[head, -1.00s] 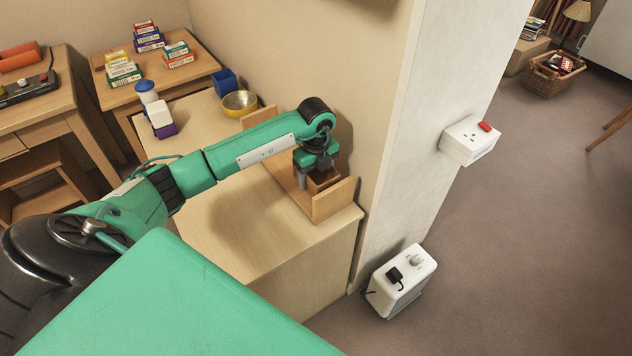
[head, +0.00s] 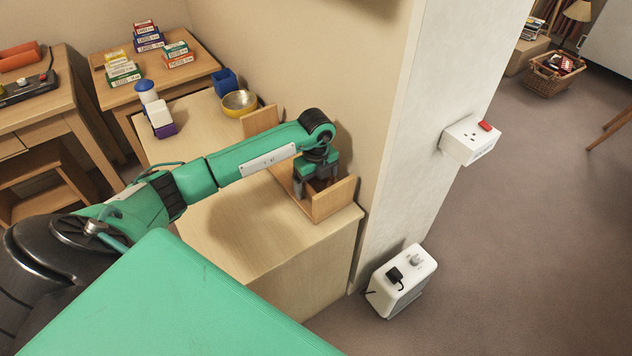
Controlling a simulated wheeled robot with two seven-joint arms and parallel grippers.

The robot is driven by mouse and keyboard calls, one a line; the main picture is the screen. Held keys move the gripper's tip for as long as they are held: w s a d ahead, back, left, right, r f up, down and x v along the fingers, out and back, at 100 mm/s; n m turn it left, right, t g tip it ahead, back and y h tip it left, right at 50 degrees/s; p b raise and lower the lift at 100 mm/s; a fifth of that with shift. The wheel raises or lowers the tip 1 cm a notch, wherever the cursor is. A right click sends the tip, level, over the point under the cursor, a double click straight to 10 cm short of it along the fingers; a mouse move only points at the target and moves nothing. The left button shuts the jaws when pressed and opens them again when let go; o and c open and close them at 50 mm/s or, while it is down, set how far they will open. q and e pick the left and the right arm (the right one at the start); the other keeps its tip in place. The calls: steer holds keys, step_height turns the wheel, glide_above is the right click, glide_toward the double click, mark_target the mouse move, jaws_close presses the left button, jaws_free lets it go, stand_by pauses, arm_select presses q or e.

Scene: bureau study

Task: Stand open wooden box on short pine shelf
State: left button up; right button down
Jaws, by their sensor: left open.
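The short pine shelf (head: 334,200) lies on the light wooden cabinet top against the wall, with an upright end board at each end. The open wooden box (head: 319,185), small and brown, stands on the shelf near its front end board; my gripper hides most of it. My left gripper (head: 316,188) points down over the box from above. Its jaws are open, with a finger at the box's left side; I cannot tell if it touches the box. My right gripper is not in view.
On the cabinet (head: 225,215) stand a yellow bowl (head: 239,103), a blue container (head: 224,82) and a white and purple item (head: 161,120). The cabinet's front left is clear.

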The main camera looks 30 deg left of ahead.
arm_select(q)
steer(key=shift+r, duration=0.45)
step_height(320, 180, up, 11)
steer(key=shift+r, duration=0.2)
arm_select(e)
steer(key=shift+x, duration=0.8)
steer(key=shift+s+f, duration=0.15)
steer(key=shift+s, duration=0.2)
arm_select(q)
steer(key=shift+f, duration=0.1)
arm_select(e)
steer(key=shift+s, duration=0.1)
